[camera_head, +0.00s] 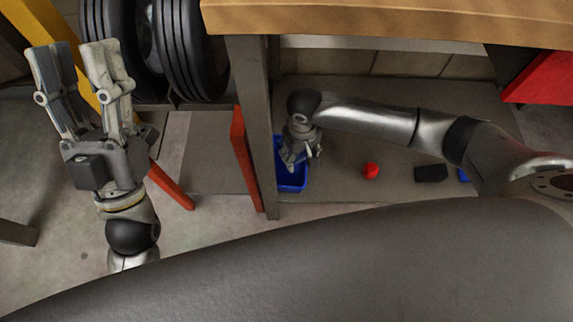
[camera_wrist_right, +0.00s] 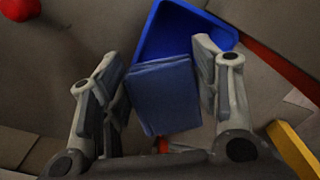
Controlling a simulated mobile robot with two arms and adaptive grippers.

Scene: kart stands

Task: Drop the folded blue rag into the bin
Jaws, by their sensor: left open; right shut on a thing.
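My right gripper (camera_head: 299,157) is shut on the folded blue rag (camera_wrist_right: 163,97), which shows between its fingers in the right wrist view. The blue bin (camera_head: 292,182) stands on the lower shelf under the bench, and the right gripper is over it in the head view. In the right wrist view the open bin (camera_wrist_right: 178,30) lies beyond the rag, which covers part of it. I cannot tell how high the rag is above the bin. My left gripper (camera_head: 78,50) is open and empty at the left, pointing up in the picture.
A red ball (camera_head: 370,170) and a black block (camera_head: 431,173) lie on the shelf (camera_head: 335,187) right of the bin. The bench leg (camera_head: 255,110) stands close left of the bin. The wooden bench top (camera_head: 400,18) overhangs behind. Black tyres (camera_head: 185,50) stand near the left gripper.

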